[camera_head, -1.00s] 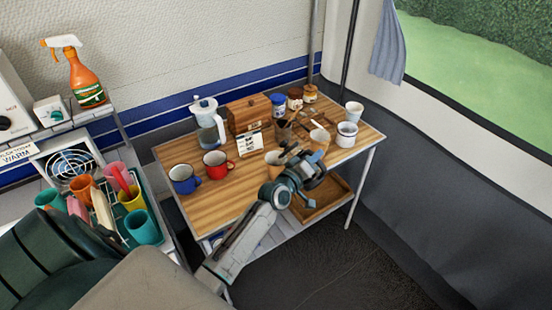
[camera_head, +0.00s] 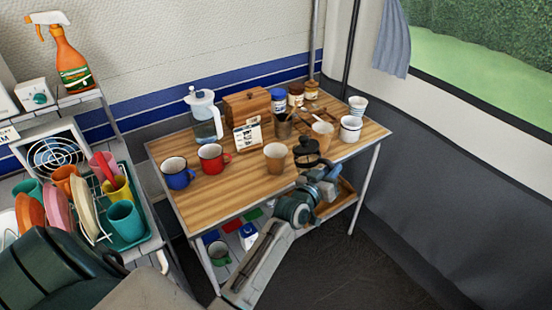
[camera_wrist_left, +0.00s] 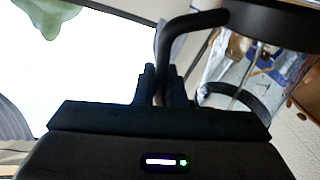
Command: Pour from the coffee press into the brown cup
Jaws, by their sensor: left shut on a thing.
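The coffee press (camera_head: 308,152), with a black lid and knob, is at the front edge of the table. My left gripper (camera_head: 326,178) is shut on its black handle. In the left wrist view the curved handle (camera_wrist_left: 188,27) of the press runs down between the fingers (camera_wrist_left: 161,85). The press's lower body is partly hidden behind my gripper in the head view. A light brown cup (camera_head: 275,158) stands upright on the table just left of the press, apart from it. A second tan cup (camera_head: 322,135) stands behind the press. My right gripper is out of view.
The table's front left is clear. A dish rack (camera_head: 130,236) stands left.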

